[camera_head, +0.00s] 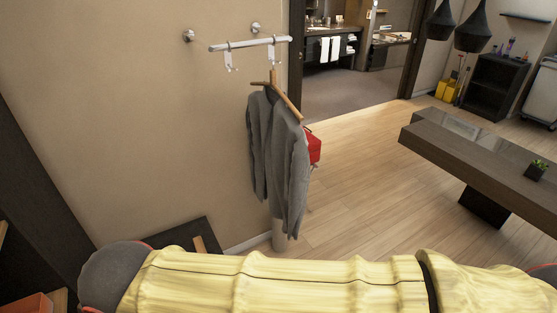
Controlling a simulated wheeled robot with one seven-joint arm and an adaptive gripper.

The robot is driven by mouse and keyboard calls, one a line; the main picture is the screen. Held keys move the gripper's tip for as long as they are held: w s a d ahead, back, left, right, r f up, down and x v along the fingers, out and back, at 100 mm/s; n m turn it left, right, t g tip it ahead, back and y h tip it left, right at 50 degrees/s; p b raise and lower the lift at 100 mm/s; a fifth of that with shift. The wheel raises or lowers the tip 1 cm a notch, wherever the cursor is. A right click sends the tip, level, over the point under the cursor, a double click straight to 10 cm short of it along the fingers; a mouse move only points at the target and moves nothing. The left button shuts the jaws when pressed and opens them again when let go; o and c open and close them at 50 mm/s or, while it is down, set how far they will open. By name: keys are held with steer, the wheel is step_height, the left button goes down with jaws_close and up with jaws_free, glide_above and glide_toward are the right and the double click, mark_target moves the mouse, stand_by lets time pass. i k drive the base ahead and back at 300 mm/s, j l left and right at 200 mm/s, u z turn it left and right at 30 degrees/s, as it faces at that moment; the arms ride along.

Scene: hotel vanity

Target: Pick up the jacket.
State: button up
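A grey jacket (277,155) hangs on a wooden hanger (284,100), below the right end of a metal wall rail (250,44). The jacket hangs upright, turned partly sideways, with its long sleeves down. Something red (314,147) shows at its right edge; I cannot tell whether it is part of the jacket or behind it. My yellow arm crosses the bottom of the head view, nearer the camera than the jacket. My gripper is not visible.
A white hook (230,63) hangs empty on the rail's left part. Dark furniture fills the lower left. Wooden floor (365,165) is clear between jacket and table. A doorway lies behind.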

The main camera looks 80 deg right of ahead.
mark_target(277, 145)
steer(key=z, duration=2.6)
